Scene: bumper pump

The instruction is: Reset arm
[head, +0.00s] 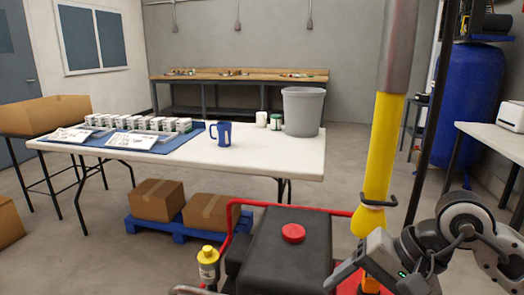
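The task names no object, only the arm. My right arm (462,240) comes in at the lower right of the head view. Its gripper (345,277) points left and down, beside the red-railed black machine; its fingertips are small and partly cut off, so I cannot tell whether it is open. The black machine (290,250) has a round red button (293,233) on top. A tall yellow post with a grey upper part (381,140) rises behind my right gripper. A grey piece at the bottom edge (186,291) may be my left gripper; its fingers do not show clearly.
A bottle with a yellow cap (208,266) stands left of the machine. Behind is a white table (270,163) with a blue mug (222,133), small boxes (140,122) and a grey bin (302,110). Cartons (157,199) sit on a blue pallet (180,228).

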